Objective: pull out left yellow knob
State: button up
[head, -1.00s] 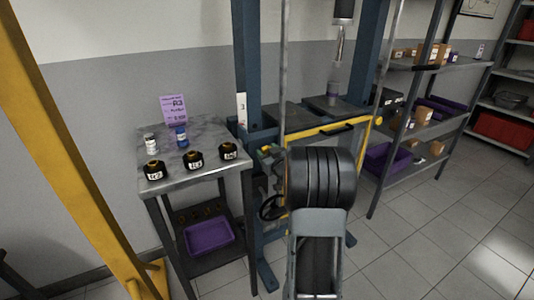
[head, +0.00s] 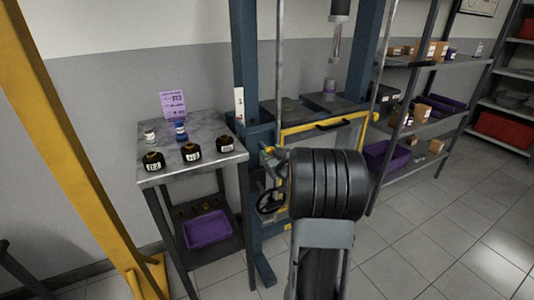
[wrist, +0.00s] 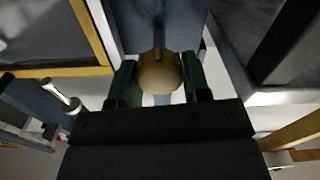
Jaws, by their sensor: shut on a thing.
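The left yellow knob (head: 268,150) is at the left side of the blue press frame, just left of the press's yellow-edged front. In the wrist view it is a round, dull yellow ball (wrist: 160,73). My gripper (wrist: 160,82) has a green finger on each side of the ball and is shut on it. In the head view my dark arm hides most of the gripper. How far the knob stands out cannot be told. Another yellow knob (head: 375,117) shows at the press's right side.
A side table (head: 207,167) left of the press holds several labelled black parts, small bottles and a purple sign (head: 173,104). A purple tray (head: 208,229) lies on its lower shelf. A yellow post (head: 75,150) stands at far left. The floor at right is clear.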

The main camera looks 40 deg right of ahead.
jog(key=shift+s+d+f, duration=0.1)
jog(key=o, duration=1)
jog(key=shift+s, duration=0.1)
jog(key=s, duration=0.4)
jog(key=s+a, duration=0.1)
jog(key=s, duration=0.4)
jog(key=s+a+p, duration=0.1)
jog(key=s, duration=0.3)
jog(key=shift+s+a, duration=0.15)
jog(key=shift+s, duration=0.1)
